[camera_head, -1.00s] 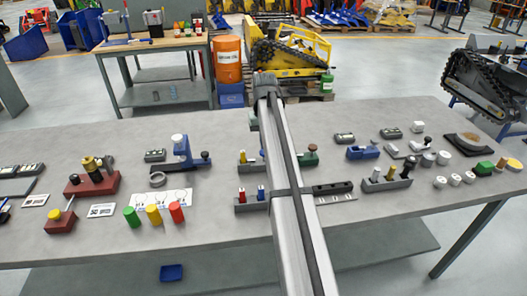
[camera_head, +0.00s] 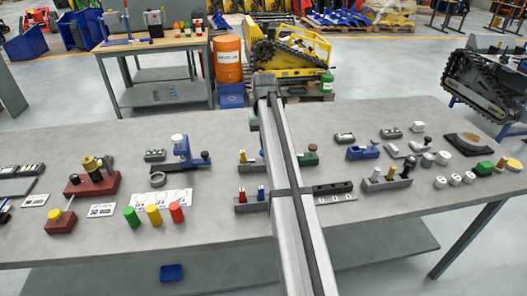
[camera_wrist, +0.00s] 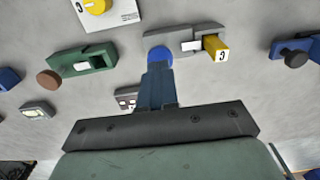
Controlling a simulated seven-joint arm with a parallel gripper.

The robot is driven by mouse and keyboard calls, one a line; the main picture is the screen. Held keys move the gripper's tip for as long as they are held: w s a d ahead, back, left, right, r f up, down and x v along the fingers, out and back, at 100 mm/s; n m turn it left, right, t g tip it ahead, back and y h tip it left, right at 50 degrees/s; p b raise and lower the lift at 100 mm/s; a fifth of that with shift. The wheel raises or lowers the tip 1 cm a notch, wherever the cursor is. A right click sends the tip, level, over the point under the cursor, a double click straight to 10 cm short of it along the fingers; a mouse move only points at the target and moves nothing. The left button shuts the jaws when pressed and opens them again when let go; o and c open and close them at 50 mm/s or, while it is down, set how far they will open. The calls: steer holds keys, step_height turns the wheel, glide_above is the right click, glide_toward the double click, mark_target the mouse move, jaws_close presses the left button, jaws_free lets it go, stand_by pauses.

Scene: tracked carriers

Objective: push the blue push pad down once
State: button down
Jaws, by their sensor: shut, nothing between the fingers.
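The blue push pad (camera_wrist: 160,56) is a round blue disc on one end of a grey block (camera_wrist: 208,31) in the wrist view. My gripper (camera_wrist: 158,68) is shut and empty, with its dark blue-grey fingers reaching up to the pad's near edge. The fingertips overlap the pad's lower edge in this view; I cannot tell whether they touch it.
A green fixture (camera_wrist: 88,60) with a brown knob stands left of the pad in the wrist view. A dark blue fixture (camera_wrist: 292,50) is at the right. In the head view, a grey block with red and blue pegs (camera_head: 250,203) stands nearer on the crowded table.

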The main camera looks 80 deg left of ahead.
steer(key=shift+f, duration=0.1)
stand_by(0.3)
steer(key=shift+f, duration=1.3)
steer(key=shift+r, duration=2.4)
